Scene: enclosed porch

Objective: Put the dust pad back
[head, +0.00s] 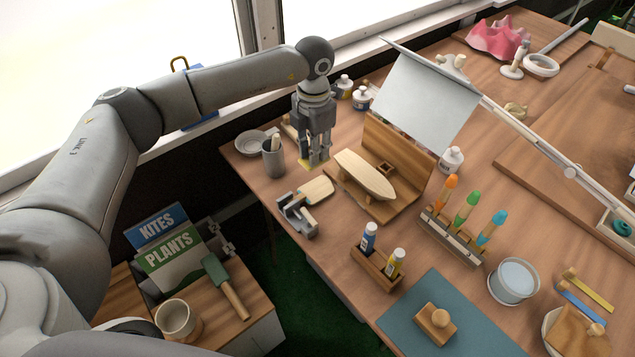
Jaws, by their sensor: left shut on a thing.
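My left gripper (316,160) points down over the back left part of the workbench (350,245), just behind the pale boat-shaped wooden piece (364,174). Its fingers are shut on a small, flat yellow pad (304,164), which looks like the dust pad. The fingers hide most of the pad, and I cannot tell whether it touches the bench. The boat-shaped piece rests on a wooden stand (412,150) with an upright back board. My right gripper is not in view.
A grey cup (273,160) and stacked dishes (250,145) stand left of the gripper. A tilted grey panel (425,98) overhangs the stand.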

